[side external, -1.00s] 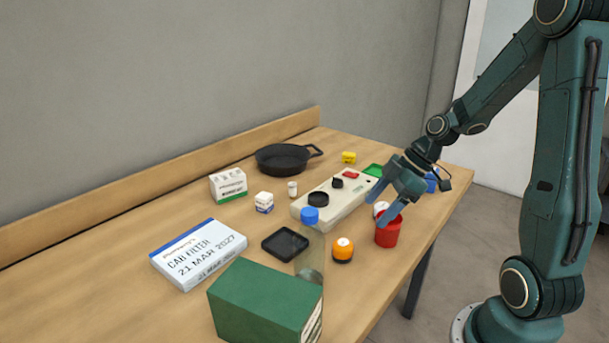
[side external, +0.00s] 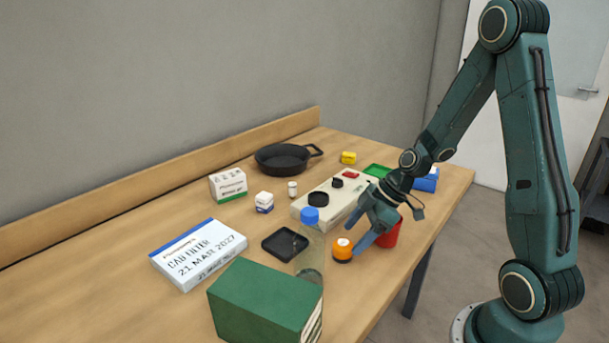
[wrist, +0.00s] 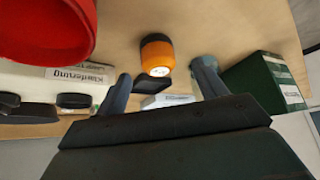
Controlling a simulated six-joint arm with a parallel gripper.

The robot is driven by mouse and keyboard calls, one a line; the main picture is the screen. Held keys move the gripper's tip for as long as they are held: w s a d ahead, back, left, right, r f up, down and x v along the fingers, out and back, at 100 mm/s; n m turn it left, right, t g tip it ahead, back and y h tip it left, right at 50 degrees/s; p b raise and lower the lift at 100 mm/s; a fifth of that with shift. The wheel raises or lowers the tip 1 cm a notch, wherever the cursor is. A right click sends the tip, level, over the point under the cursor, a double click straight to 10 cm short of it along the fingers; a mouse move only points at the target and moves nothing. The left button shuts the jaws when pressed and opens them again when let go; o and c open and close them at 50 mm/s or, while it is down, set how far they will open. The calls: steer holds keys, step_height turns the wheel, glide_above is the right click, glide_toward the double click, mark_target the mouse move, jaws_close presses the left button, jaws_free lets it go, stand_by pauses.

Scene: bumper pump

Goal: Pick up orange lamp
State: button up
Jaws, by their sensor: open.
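The orange lamp (side external: 342,249) is a small round orange body with a dark base and a pale top, standing on the table between the clear bottle and the red cup. In the wrist view the lamp (wrist: 157,55) lies ahead of the fingers, roughly between their lines. My gripper (side external: 355,235) is open and empty, just above and beside the lamp on its right. Its two blue-grey fingers also show in the wrist view (wrist: 160,80). I cannot tell from these views whether a finger touches the lamp.
The red cup (side external: 390,234) is close beside my gripper. The clear bottle (side external: 311,255) with a blue cap and the green box (side external: 262,304) stand left of the lamp. A black tray (side external: 283,244) and a cream panel (side external: 342,200) lie behind. Bare table lies in front of the lamp.

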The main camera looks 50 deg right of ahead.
mark_target(345, 242)
steer(key=shift+f, duration=0.1)
steer(key=shift+x, duration=2.6)
steer(key=shift+w, duration=0.15)
steer(key=c, duration=1.1)
steer(key=shift+r, duration=0.35)
step_height(345, 242, up, 20)
steer(key=shift+f, duration=0.15)
